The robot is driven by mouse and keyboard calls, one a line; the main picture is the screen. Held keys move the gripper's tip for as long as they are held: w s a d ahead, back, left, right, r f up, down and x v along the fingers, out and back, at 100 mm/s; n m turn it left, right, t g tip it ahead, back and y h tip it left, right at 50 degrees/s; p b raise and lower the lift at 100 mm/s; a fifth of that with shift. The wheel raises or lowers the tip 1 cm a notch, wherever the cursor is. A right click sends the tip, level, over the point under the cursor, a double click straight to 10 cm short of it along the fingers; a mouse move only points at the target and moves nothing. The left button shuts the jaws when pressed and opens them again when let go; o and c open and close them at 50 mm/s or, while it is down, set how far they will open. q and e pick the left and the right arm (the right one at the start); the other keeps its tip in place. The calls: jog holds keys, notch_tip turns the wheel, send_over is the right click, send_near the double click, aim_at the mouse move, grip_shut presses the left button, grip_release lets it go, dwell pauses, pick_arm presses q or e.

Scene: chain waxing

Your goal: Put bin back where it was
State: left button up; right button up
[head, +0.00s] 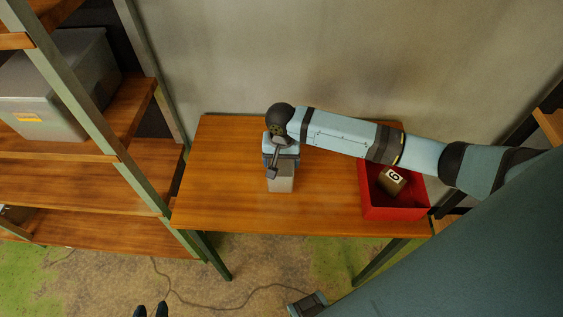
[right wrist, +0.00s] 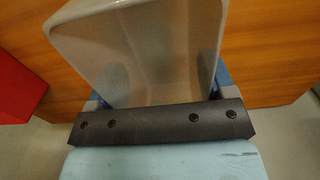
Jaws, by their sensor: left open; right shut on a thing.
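A small pale grey bin (head: 281,184) is at the middle of the wooden table (head: 225,210). My right gripper (head: 281,166) is above it and shut on it. In the right wrist view, the bin (right wrist: 140,45) fills the space beyond the dark gripper bar, with its inside facing the camera and looking empty. I cannot tell whether its base touches the table. My left gripper (head: 151,310) shows only as two dark, parted fingertips at the bottom edge of the head view, open and empty, away from the table.
A red bin (head: 395,213) holding a brown box marked with a number (head: 391,181) stands at the table's right end, under my right arm. A shelf unit (head: 90,190) at the left holds a large grey container (head: 60,85). The table's left part is clear.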

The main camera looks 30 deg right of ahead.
jog(key=shift+f, duration=0.8)
jog(key=o, duration=0.9)
jog(key=shift+f, duration=0.1)
